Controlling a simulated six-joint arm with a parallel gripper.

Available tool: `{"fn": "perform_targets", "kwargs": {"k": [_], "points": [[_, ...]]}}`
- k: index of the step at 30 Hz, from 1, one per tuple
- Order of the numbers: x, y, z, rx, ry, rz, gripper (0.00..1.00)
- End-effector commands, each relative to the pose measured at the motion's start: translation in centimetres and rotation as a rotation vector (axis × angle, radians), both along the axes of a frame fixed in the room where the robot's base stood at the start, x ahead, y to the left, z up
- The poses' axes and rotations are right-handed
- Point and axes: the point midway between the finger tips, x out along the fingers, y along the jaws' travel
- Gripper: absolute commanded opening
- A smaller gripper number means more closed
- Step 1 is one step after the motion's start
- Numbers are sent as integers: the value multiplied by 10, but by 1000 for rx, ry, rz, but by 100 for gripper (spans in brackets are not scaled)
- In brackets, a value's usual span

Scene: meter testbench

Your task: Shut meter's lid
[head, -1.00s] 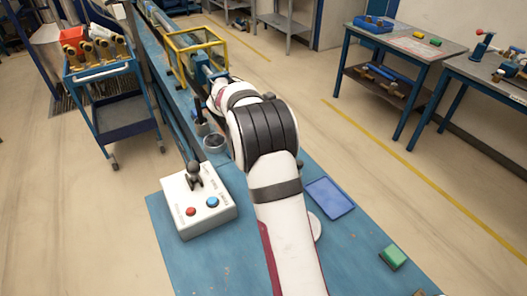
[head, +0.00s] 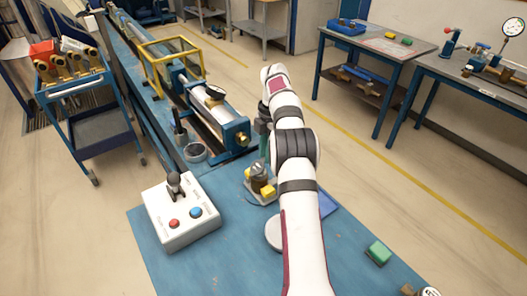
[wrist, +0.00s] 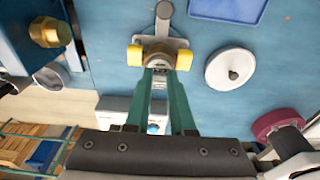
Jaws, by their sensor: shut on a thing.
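My gripper (wrist: 158,72) points down, well to the right of and nearer than that piece. Its green fingers are shut on a grey part between two yellow blocks (wrist: 135,56) of a small fixture on the blue bench. The fixture (head: 261,185) also shows in the head view. The fingers hide most of the held part.
A control box (head: 180,211) with a lever and red and blue buttons stands left of my arm. A yellow-framed guard (head: 172,63) stands farther along the bench. A white disc (wrist: 231,69), a blue tray (wrist: 228,8) and a green block (head: 379,252) lie nearby.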

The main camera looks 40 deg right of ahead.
Motion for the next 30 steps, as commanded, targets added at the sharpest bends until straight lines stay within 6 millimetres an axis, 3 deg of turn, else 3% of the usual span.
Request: {"fn": "perform_targets", "kwargs": {"k": [16, 17, 21, 30], "points": [[-1, -2, -2, 18, 2, -1, 0], [-1, -2, -2, 18, 2, -1, 27], [0, -2, -2, 18, 2, -1, 52], [0, -2, 0, 18, 1, 0, 52]]}}
